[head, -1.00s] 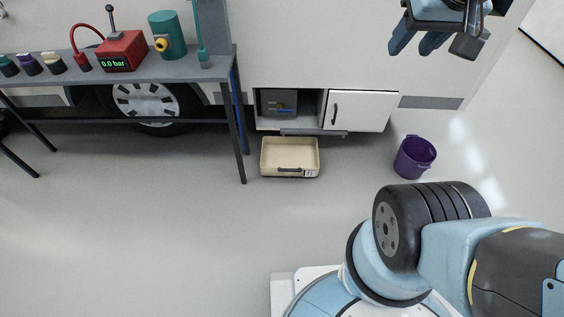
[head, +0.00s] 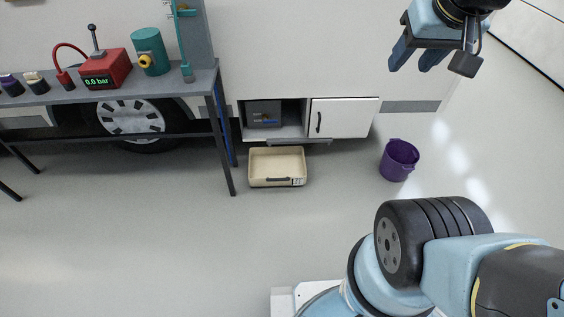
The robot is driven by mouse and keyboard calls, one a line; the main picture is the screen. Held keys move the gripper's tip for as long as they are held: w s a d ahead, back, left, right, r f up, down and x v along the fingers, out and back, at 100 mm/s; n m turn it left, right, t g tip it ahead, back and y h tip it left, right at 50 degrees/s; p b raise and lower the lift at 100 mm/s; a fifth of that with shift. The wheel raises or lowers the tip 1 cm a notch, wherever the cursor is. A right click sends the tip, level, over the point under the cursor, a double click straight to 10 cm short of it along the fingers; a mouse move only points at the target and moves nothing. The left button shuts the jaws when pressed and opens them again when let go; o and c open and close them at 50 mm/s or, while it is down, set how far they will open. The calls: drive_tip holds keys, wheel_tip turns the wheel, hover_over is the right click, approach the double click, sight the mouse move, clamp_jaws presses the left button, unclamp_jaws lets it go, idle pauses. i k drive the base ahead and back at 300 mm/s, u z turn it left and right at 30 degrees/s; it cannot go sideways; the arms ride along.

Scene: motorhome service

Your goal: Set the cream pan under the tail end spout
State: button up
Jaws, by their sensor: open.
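The cream pan (head: 263,170) lies flat on the grey floor in the head view, in front of an open locker low in the motorhome's side. It is shallow and open-topped, with a dark handle and a small label on its front side. My gripper (head: 412,62) is at the upper right, open, with nothing seen between its blue fingers. It is high up and well apart from the pan. I cannot make out the tail end spout; the grey box (head: 264,113) inside the locker has small blue and yellow parts.
A white locker door (head: 341,117) is beside the opening. A purple bucket (head: 399,160) stands on the floor right of the pan. A grey bench (head: 140,91) with a red pump (head: 107,71) and a teal canister (head: 150,51) stands left; its leg is close to the pan. The front floor is clear.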

sight(284, 166)
drive_tip(key=i, duration=0.85)
drive_tip(key=u, duration=0.05)
